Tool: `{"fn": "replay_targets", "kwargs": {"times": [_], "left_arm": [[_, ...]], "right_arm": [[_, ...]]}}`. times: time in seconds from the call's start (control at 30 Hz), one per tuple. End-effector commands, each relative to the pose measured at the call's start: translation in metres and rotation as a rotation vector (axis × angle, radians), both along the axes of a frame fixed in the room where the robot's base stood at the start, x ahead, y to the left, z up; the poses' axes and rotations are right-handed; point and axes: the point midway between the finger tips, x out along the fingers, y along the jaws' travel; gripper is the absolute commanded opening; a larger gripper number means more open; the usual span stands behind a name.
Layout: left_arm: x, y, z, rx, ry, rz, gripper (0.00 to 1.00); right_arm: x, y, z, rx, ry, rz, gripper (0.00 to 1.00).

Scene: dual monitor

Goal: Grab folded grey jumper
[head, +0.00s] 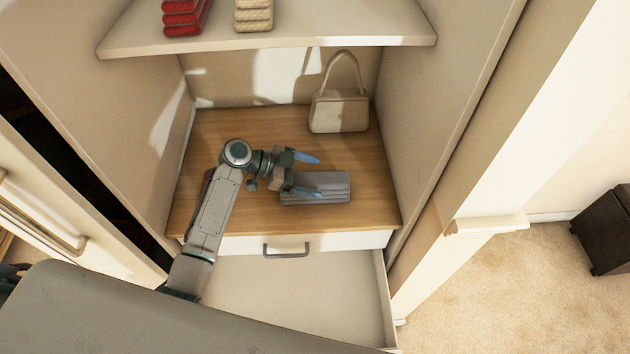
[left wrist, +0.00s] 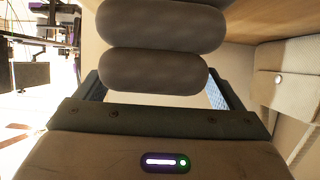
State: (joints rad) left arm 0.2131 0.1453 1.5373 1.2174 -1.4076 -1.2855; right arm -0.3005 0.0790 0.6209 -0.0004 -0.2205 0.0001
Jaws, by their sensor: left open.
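The folded grey jumper (head: 330,182) lies on the wooden shelf of the closet. My left gripper (head: 308,175) reaches in from the left, open, at the jumper's left end. One blue fingertip shows beyond the jumper's far side; the other overlaps its near left part. In the left wrist view the jumper's rounded grey folds (left wrist: 155,71) fill the space ahead, with a finger to either side. Whether the fingers touch it I cannot tell. My right gripper is not in view.
A beige handbag (head: 339,112) stands at the back right of the wooden shelf (head: 375,205); it also shows in the left wrist view (left wrist: 283,90). Red (head: 184,17) and cream (head: 254,15) folded clothes lie on the upper shelf. An open, empty drawer (head: 300,295) juts out below.

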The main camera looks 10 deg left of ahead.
Motion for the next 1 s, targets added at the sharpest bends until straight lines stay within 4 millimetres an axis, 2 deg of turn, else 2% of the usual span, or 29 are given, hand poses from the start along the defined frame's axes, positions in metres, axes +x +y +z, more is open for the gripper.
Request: {"fn": "replay_targets", "kwargs": {"times": [0.17, 0.2, 0.5, 0.83, 1.0], "left_arm": [[0.000, 0.000, -0.001, 0.001, -0.001, 0.000, 0.89], [0.000, 0.000, -0.001, 0.001, -0.001, 0.000, 0.85], [0.000, 0.000, 0.000, 0.000, -0.001, 0.000, 0.27], [0.001, 0.000, 0.003, 0.001, -0.003, 0.000, 0.27], [0.001, 0.000, 0.017, 0.001, -0.008, 0.000, 0.27]], "right_arm": [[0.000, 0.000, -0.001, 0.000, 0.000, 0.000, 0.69], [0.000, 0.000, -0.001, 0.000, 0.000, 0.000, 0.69], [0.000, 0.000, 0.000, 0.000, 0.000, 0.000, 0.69], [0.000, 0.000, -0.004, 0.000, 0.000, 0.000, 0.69], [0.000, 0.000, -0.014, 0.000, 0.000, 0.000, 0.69]]}}
